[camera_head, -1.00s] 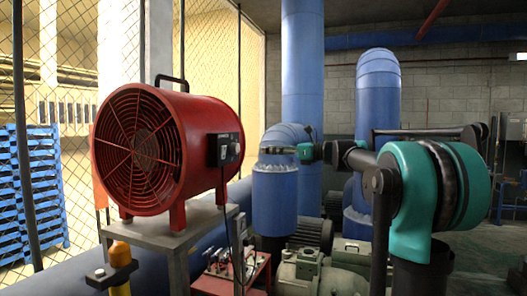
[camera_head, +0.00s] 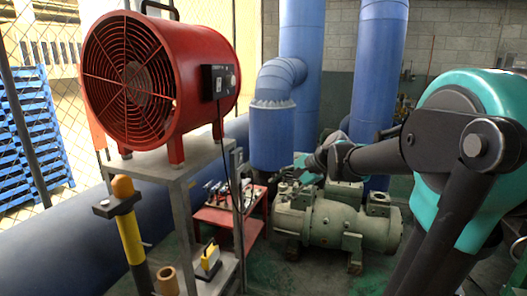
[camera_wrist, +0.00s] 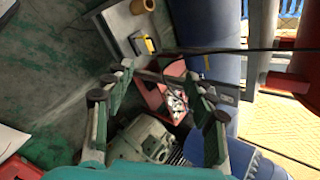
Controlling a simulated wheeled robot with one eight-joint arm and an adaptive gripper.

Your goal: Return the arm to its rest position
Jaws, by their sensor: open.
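My arm, teal and dark grey, reaches in from the right in the head view. My gripper (camera_head: 292,176) is at its far end, small, above and beside the green compressor (camera_head: 325,218). In the wrist view my gripper (camera_wrist: 158,78) has its two fingers spread wide, open, with nothing between them. Behind the fingers, the red table (camera_wrist: 152,98) with small fittings shows, apart from them. The compressor also shows in the wrist view (camera_wrist: 142,140), below the fingers.
A red fan (camera_head: 160,80) stands on a metal stand (camera_head: 188,178) at left. A red table (camera_head: 212,217) with valves stands beside it. Blue pipes (camera_head: 272,133) rise behind. A yellow post (camera_head: 130,238) is at front left. Green floor (camera_head: 310,275) is open in front of the compressor.

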